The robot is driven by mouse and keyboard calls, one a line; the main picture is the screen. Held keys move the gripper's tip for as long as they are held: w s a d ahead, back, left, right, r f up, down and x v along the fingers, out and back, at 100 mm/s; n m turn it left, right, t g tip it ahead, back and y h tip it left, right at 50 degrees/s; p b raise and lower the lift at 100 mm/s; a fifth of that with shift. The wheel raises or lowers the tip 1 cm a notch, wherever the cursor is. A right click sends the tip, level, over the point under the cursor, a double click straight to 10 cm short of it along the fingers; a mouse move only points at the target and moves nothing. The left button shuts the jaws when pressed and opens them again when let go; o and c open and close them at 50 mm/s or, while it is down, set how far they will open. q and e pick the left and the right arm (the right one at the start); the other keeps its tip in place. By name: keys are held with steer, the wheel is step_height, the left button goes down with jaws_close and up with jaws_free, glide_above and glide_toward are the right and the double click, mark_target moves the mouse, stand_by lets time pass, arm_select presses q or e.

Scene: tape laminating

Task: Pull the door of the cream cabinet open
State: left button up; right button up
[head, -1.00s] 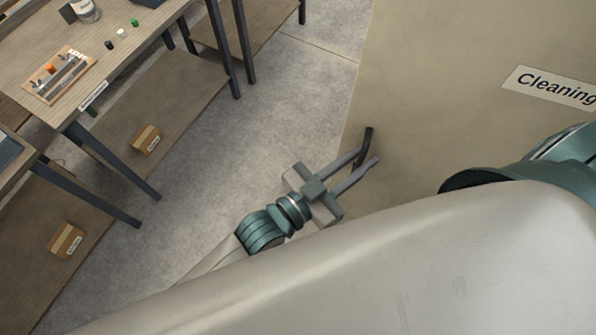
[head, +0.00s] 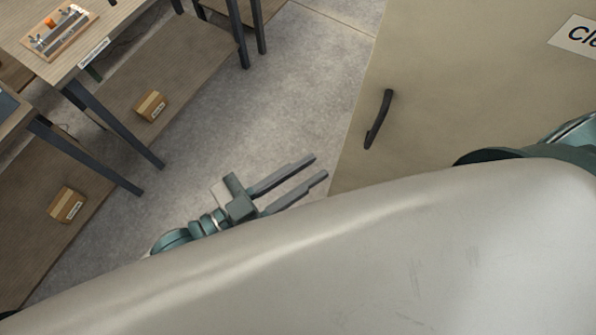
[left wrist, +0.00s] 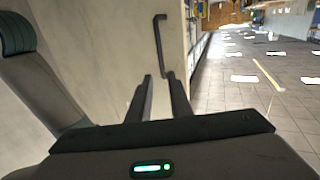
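The cream cabinet (head: 460,75) fills the upper right of the head view, with a dark bar handle (head: 379,119) near the left edge of its door. The door looks shut. My left gripper (head: 320,168) is open and empty, apart from the handle, below and to the left of it. In the left wrist view the cabinet door (left wrist: 105,50) and the handle (left wrist: 160,45) show ahead of the fingers (left wrist: 163,80), with nothing between them. My right gripper is not in view.
Wooden workbenches with dark legs (head: 110,125) stand at the left, with small boxes (head: 150,106) on the lower shelves. Grey floor (head: 290,90) lies free between benches and cabinet. A label (head: 580,38) is on the cabinet.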

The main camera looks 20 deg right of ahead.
arm_select(q)
steer(key=shift+s+a, duration=0.15)
steer(key=shift+a, duration=0.5)
